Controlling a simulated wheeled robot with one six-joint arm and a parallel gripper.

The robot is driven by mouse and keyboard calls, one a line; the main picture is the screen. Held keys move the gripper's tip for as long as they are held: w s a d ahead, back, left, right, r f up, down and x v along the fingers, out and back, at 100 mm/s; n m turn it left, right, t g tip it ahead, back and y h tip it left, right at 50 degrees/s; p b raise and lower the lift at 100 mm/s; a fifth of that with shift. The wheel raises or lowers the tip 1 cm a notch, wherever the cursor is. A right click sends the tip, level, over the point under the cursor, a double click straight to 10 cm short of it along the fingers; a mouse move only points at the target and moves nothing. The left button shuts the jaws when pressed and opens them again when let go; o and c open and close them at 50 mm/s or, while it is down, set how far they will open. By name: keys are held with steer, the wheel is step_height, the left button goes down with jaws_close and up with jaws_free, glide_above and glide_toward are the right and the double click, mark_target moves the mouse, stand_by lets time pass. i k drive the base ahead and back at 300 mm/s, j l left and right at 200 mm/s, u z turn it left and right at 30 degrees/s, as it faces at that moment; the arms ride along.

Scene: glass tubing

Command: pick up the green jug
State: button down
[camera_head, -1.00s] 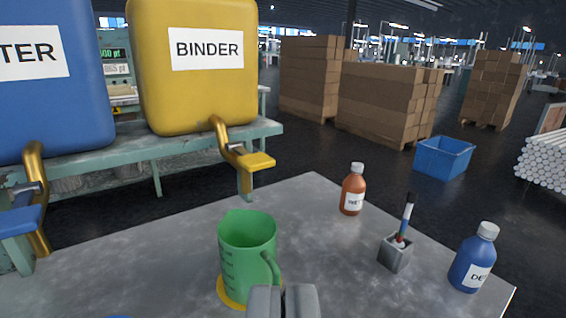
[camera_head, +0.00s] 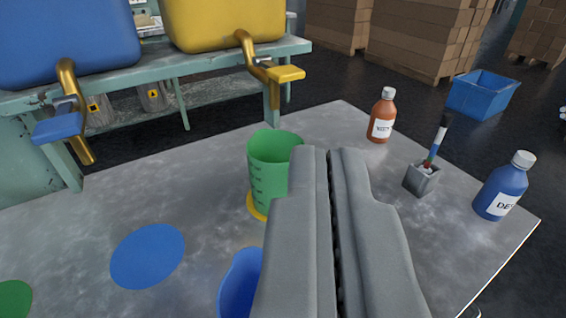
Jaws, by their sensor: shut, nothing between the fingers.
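The green jug (camera_head: 268,168) stands upright on the grey table, on a yellow round spot (camera_head: 254,208). It has dark measuring marks on its side. Its handle is hidden behind my gripper in this view. My gripper (camera_head: 332,155) is shut and empty, with its grey fingers pointing forward over the table. In the picture its tips lie just right of the jug; I cannot tell how far apart the two are in depth.
A blue vessel (camera_head: 238,284) is partly hidden left of my gripper. A blue spot (camera_head: 148,256) lies left. An orange bottle (camera_head: 381,116), a grey brush holder (camera_head: 421,180) and a blue bottle (camera_head: 504,187) stand right. A yellow tap lever (camera_head: 286,74) overhangs behind the jug.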

mark_target(268, 151)
steer(key=u, duration=3.2)
steer(key=k+j+z, duration=0.1)
steer(key=k+j, duration=0.15)
steer(key=k, duration=0.15)
steer(key=k+j+z, duration=0.1)
steer(key=k, duration=0.25)
steer(key=j+z, duration=0.1)
steer(key=z, duration=2.2)
